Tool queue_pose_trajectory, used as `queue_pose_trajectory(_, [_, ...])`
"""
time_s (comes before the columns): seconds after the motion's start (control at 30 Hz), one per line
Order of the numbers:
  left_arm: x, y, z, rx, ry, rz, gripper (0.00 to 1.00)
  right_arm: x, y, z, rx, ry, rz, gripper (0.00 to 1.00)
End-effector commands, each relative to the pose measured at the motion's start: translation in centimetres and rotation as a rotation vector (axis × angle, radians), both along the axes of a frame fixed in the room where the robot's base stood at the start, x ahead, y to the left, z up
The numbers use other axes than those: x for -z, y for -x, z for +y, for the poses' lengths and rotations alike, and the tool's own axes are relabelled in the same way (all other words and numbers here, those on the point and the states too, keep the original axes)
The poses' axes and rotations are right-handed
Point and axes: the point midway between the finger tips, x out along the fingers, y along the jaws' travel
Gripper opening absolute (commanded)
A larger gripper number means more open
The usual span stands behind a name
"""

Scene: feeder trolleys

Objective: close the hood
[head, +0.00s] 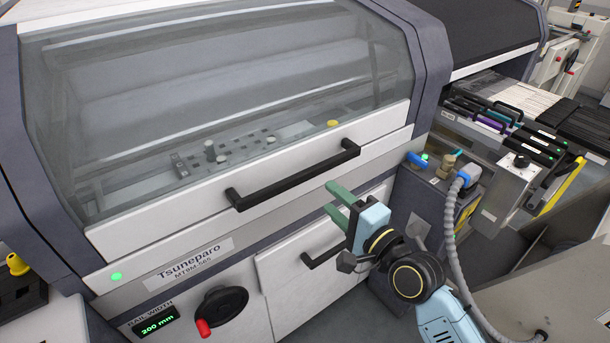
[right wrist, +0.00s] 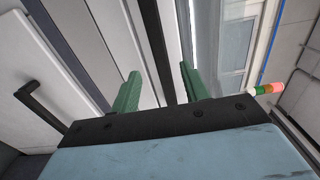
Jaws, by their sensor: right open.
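The hood (head: 215,75) is a clear, smoky window in a grey frame, with a white lower bar. It looks lowered, its bar lying along the machine's white front panel with no clear gap. A long black handle (head: 295,176) is fixed on that bar. My right gripper (head: 333,200), with green fingers, is open and empty, just below and in front of the handle's right end. In the right wrist view, the dark handle (right wrist: 154,45) shows between the open fingers (right wrist: 158,85); I cannot tell whether they touch it. My left gripper is out of view.
Below the hood are a cabinet door with a black handle (head: 322,250) and a black handwheel (head: 221,306) with a red knob. A grey hose (head: 457,215) runs beside my right arm. A feeder bank (head: 500,130) stands at the right.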

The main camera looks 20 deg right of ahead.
Motion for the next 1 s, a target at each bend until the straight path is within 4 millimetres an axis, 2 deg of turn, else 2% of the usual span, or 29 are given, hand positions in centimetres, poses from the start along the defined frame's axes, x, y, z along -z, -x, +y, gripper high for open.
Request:
queue_pose_trajectory(0.03, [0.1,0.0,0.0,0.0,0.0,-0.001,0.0,-0.1,-1.1,0.4,0.001,-0.002,-0.003,0.45])
queue_pose_trajectory(0.3, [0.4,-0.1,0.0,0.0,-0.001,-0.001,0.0,0.0,-6.1,2.2,0.0,0.0,-0.001,0.45])
queue_pose_trajectory(0.5, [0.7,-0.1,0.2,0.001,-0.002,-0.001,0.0,0.1,-8.6,3.1,0.001,0.002,0.0,0.45])
queue_pose_trajectory(0.67, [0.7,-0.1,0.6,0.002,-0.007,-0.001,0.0,0.1,-9.4,3.4,0.001,0.003,0.001,0.45])
queue_pose_trajectory(0.93, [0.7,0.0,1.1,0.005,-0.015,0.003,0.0,0.1,-9.5,3.4,0.001,0.004,0.001,0.45])
queue_pose_trajectory(1.0, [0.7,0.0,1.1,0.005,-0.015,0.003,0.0,0.1,-9.5,3.4,0.001,0.004,0.001,0.39])
